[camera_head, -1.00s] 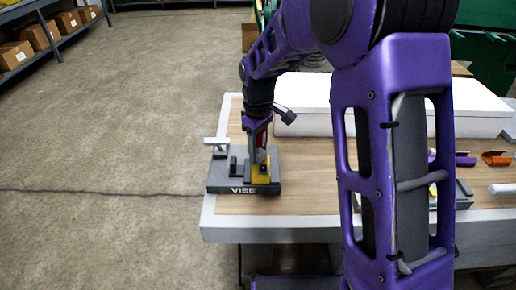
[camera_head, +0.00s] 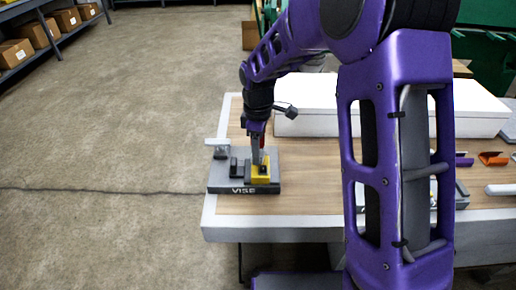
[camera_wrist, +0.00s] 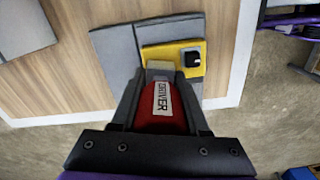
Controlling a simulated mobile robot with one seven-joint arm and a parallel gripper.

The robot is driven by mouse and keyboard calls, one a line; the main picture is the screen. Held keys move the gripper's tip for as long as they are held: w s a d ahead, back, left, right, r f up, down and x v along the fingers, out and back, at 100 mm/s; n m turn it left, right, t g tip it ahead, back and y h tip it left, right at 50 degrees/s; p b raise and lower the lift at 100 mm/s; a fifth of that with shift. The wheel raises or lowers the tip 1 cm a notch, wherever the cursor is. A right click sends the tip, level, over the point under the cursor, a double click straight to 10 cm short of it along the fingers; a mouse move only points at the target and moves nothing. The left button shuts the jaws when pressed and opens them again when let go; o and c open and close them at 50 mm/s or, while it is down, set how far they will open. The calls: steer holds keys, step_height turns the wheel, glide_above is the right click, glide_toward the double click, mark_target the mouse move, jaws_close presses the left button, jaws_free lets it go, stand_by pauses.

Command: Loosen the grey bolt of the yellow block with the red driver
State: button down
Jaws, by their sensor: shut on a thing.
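My gripper (camera_wrist: 160,115) is shut on the red driver (camera_wrist: 163,108), whose label reads DRIVER. In the head view my gripper (camera_head: 258,152) is over the grey vise (camera_head: 217,184) at the table's left end, and only a sliver of red shows there. The yellow block (camera_head: 261,177) sits in the vise. A light grey piece shows at the driver's far end. I cannot identify the grey bolt or tell whether the driver touches it.
The wooden table top (camera_head: 300,203) is clear to the right of the vise. A long white box (camera_head: 305,119) lies behind it. Coloured parts and a grey tray lie on the right, partly behind my arm. The table's left and front edges are close to the vise.

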steer(key=shift+n+p, duration=0.3)
steer(key=shift+n, duration=0.6)
steer(key=shift+n+p, duration=0.6)
steer(key=shift+n, duration=0.6)
steer(key=shift+m, duration=0.8)
steer(key=shift+r, duration=0.2)
steer(key=shift+r+p, duration=1.1)
steer(key=shift+r, duration=1.25)
